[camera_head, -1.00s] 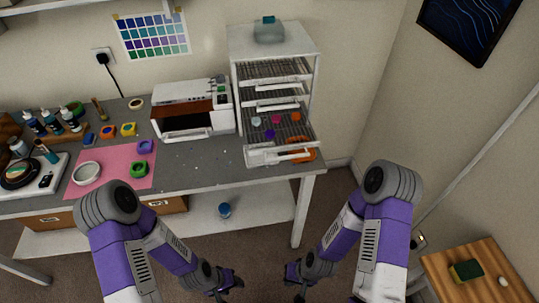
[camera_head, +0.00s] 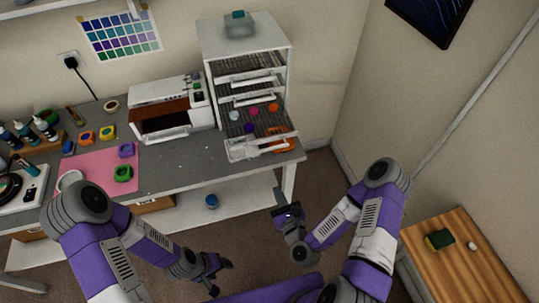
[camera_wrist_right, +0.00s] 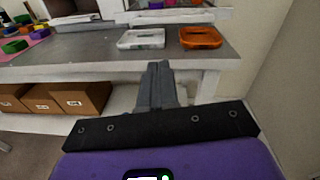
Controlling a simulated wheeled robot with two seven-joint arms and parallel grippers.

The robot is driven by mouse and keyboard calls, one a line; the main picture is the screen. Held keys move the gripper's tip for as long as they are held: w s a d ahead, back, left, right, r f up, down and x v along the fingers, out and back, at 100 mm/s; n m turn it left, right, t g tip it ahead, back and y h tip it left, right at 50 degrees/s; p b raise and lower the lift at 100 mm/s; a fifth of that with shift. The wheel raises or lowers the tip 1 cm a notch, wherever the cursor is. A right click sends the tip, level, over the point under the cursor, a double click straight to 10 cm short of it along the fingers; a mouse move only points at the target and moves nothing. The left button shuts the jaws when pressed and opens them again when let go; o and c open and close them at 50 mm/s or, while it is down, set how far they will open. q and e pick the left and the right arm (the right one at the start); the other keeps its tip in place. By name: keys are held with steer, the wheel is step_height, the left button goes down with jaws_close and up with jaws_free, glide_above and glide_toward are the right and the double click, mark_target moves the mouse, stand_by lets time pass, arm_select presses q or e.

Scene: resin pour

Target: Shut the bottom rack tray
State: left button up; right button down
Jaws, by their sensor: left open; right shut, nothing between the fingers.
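The white rack (camera_head: 246,65) stands at the right end of the grey table. Its bottom tray (camera_head: 236,134) is pulled far out toward me and carries several small coloured pieces. The tray's white front (camera_wrist_right: 185,15) shows at the top of the right wrist view. My right gripper (camera_head: 288,212) is shut and empty, below and in front of the table's right end, apart from the tray. Its fingers (camera_wrist_right: 158,76) point toward the table edge in the wrist view. My left gripper (camera_head: 224,275) is open and empty, low over the floor, away from the rack.
A white frame (camera_wrist_right: 141,39) and an orange frame (camera_wrist_right: 202,37) lie on the table near its front edge, by the tray. A white oven (camera_head: 172,105) stands left of the rack. A wooden side table (camera_head: 465,270) is at the right. The floor before the rack is clear.

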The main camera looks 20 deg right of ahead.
steer(key=r+m, duration=0.1)
steer(key=m+h+b, duration=0.1)
steer(key=b, duration=1)
glide_toward(267, 151)
arm_select(q)
step_height(267, 151, down, 10)
steer(key=p, duration=0.1)
arm_select(e)
steer(key=shift+t, duration=0.3)
steer(key=w, duration=0.7)
steer(key=shift+a+f, duration=0.1)
steer(key=shift+f, duration=0.15)
